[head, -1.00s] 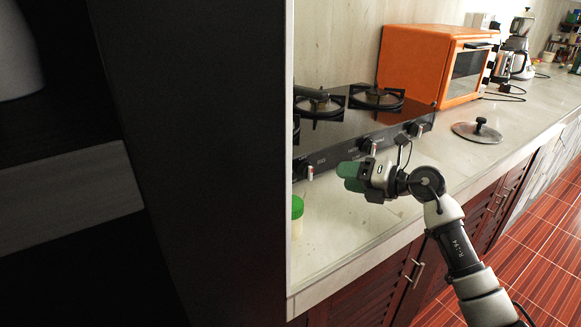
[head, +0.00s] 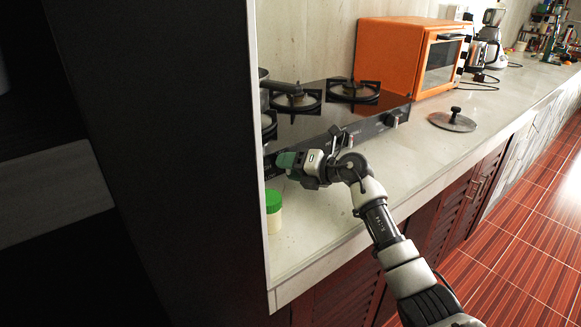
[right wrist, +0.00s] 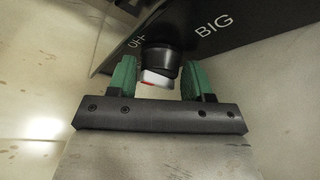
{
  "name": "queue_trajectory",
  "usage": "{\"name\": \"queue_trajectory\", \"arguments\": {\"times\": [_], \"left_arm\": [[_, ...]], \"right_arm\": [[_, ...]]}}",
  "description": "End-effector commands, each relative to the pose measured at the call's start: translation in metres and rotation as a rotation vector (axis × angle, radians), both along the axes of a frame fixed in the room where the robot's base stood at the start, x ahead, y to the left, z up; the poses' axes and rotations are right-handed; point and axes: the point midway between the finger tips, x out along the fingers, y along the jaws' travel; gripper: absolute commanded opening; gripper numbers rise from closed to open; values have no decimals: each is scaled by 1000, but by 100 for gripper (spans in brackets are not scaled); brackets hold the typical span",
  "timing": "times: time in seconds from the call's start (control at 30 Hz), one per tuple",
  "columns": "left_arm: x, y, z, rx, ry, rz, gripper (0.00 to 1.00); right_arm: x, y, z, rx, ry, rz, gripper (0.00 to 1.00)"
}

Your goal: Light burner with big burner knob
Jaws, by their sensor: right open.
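The black stove (head: 318,118) stands on the stone counter, with knobs along its front face. In the right wrist view the front panel (right wrist: 225,22) reads "BIG", and a black knob (right wrist: 160,66) with a pale, red-marked end juts out of it. My right gripper (head: 282,160) is at the left part of the stove front in the head view. In the right wrist view its green fingers (right wrist: 162,80) are open, one on each side of the knob; I cannot tell whether they touch it. In the head view this knob is hidden by the gripper. My left gripper is not in view.
A green-lidded jar (head: 273,212) stands on the counter just below my right gripper. A pan lid (head: 452,122) and an orange oven (head: 405,60) are to the right. A dark tall panel (head: 160,150) blocks the left side.

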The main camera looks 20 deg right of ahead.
Motion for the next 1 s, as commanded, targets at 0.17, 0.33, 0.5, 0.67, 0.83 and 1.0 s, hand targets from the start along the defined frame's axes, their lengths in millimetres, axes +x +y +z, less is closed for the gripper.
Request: {"name": "queue_trajectory", "arguments": {"times": [0.17, 0.33, 0.5, 0.67, 0.83, 1.0], "left_arm": [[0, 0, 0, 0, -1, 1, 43], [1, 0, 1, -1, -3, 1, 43], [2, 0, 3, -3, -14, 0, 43], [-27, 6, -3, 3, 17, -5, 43], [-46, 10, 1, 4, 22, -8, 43], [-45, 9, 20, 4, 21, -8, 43]], "right_arm": [[0, 0, 0, 0, 0, 0, 34], [0, 0, 0, 0, 0, 0, 18], [0, 0, 1, -16, -5, 1, 18], [-1, 0, 2, -62, -21, 0, 18], [-1, 0, 4, -148, -52, 1, 18], [-1, 0, 7, -280, -99, 2, 18]]}}
